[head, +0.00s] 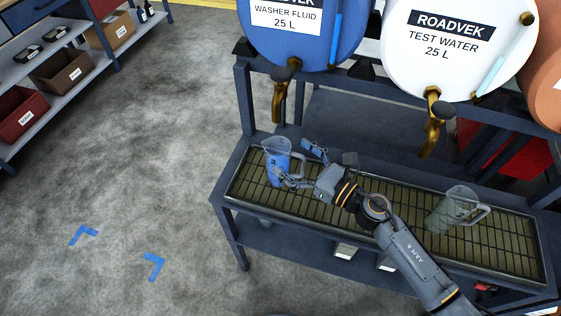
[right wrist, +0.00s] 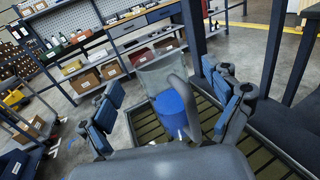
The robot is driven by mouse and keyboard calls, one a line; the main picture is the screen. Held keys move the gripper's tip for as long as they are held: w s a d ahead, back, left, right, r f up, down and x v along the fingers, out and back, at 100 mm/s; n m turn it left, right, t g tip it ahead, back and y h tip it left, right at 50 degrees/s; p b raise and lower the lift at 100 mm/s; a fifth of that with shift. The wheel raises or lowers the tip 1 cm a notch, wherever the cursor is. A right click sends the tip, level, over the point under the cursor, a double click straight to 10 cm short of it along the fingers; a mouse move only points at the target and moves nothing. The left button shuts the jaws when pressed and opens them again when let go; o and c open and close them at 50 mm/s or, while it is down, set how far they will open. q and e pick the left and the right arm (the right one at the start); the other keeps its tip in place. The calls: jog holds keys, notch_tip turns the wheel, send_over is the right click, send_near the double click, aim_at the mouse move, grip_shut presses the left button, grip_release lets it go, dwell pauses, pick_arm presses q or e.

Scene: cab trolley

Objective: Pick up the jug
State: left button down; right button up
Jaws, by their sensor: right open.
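A clear jug with blue contents or a blue lower part (head: 275,165) stands upright at the left end of the slatted drip tray (head: 330,194). My right gripper (head: 298,165) is at the jug's right side, where its handle is. In the right wrist view the jug (right wrist: 172,105) stands between the two spread fingers of my right gripper (right wrist: 170,110), with its grey handle toward the palm. The fingers look apart from the jug, and the gripper is open. A second, clear jug (head: 455,208) stands at the right end of the tray. My left gripper is not in view.
A blue washer fluid drum (head: 290,42) and a white test water drum (head: 440,65) lie above the tray, with brass taps (head: 280,95) hanging over it. Shelves with bins (head: 62,70) stand at the far left. The floor between is clear.

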aim_at(279, 147)
jog(key=p+x, duration=0.1)
jog(key=x, duration=0.3)
jog(key=shift+r, duration=0.1)
jog(key=shift+w+a, duration=0.2)
jog(key=shift+a, duration=0.1)
jog(key=c, duration=1.7)
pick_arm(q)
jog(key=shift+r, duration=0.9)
pick_arm(e)
jog(key=shift+o, duration=0.2)
